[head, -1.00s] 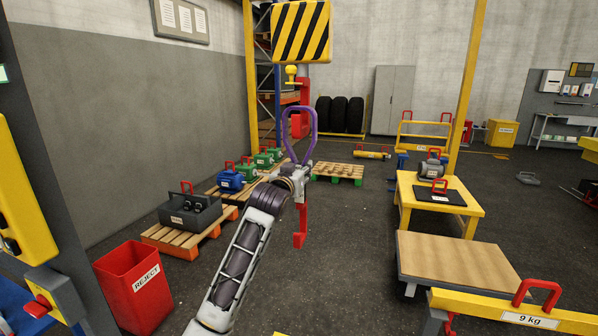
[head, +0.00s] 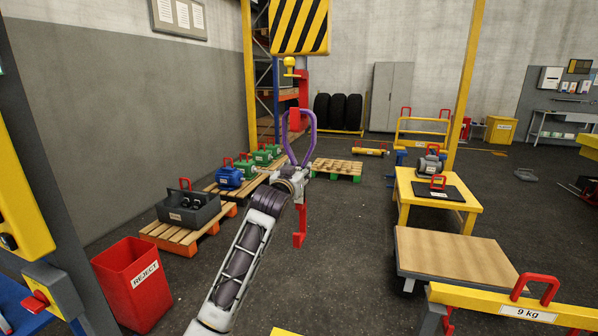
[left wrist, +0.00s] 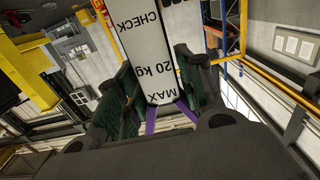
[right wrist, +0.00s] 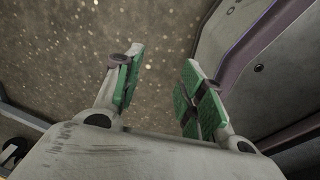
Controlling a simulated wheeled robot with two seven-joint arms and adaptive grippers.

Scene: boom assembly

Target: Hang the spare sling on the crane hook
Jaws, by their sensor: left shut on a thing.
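My left gripper (head: 294,182) is shut on the sling. The sling's purple loop (head: 286,138) stands up above the fingers, and a red hook-like piece (head: 299,238) hangs below them. The left wrist view shows a white tag (left wrist: 148,45) reading "CHECK MAX 20 kg" between the fingers, with purple strap (left wrist: 152,121) beside it. The red crane hook (head: 303,88) hangs under a black-and-yellow striped block (head: 300,28). The loop's top overlaps the hook's lower part; I cannot tell whether they touch. My right gripper (right wrist: 164,57) is open and empty over the floor.
A red reject bin (head: 133,285) stands at lower left. Pallets hold a grey crate (head: 188,210) and motors. A yellow table (head: 455,205), a wood-topped cart (head: 453,255) and a yellow 9 kg beam (head: 532,314) stand right. The middle floor is clear.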

